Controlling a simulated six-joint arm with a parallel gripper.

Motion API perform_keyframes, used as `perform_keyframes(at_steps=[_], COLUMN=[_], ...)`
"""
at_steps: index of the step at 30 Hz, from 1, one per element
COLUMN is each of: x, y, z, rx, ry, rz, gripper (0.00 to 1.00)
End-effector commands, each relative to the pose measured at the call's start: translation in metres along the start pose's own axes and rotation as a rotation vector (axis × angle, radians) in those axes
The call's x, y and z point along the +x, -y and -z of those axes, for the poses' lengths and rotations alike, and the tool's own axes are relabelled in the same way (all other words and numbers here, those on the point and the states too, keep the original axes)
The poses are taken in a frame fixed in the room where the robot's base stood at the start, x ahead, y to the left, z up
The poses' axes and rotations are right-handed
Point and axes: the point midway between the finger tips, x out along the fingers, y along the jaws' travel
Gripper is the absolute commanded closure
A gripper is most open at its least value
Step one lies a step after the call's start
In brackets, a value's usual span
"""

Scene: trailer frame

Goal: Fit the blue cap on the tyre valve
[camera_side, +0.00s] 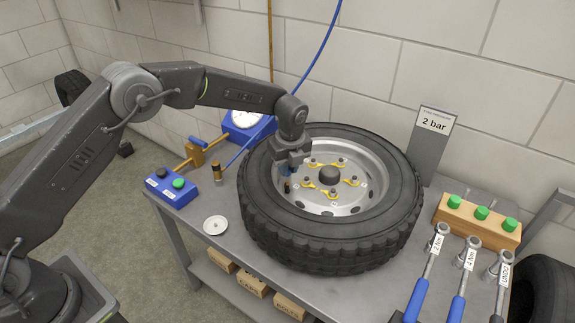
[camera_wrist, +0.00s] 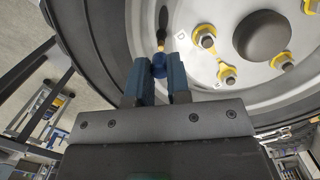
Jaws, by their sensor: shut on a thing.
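The blue cap (camera_wrist: 159,66) is between the two fingers of my gripper (camera_wrist: 160,72), which is shut on it. In the wrist view, the tyre valve (camera_wrist: 162,30) is a black stem with a brass tip, just beyond the cap. The cap lies close to that tip; I cannot tell if they touch. In the side view, my gripper (camera_side: 287,168) points down over the left part of the wheel rim, above the dark valve (camera_side: 287,187). The tyre (camera_side: 330,240) lies flat on the grey bench around the silver rim (camera_side: 345,208).
Yellow pointers on wheel nuts (camera_side: 331,192) surround the dark hub (camera_side: 330,174). A small white dish (camera_side: 215,225) and a blue button box (camera_side: 172,188) stand left of the tyre. Torque wrenches (camera_side: 463,285) and a wooden block with green caps (camera_side: 478,222) are at right.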

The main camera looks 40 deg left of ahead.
Motion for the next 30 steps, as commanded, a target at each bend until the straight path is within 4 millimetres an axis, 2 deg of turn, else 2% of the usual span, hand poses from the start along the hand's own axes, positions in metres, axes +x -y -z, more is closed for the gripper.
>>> perform_keyframes(at_steps=[10,30], x=[0.002,0.025], y=[0.0,0.0], z=[0.0,0.003], rx=[0.0,0.0], ry=[0.0,0.0], rz=[0.0,-0.001], gripper=[1.0,1.0])
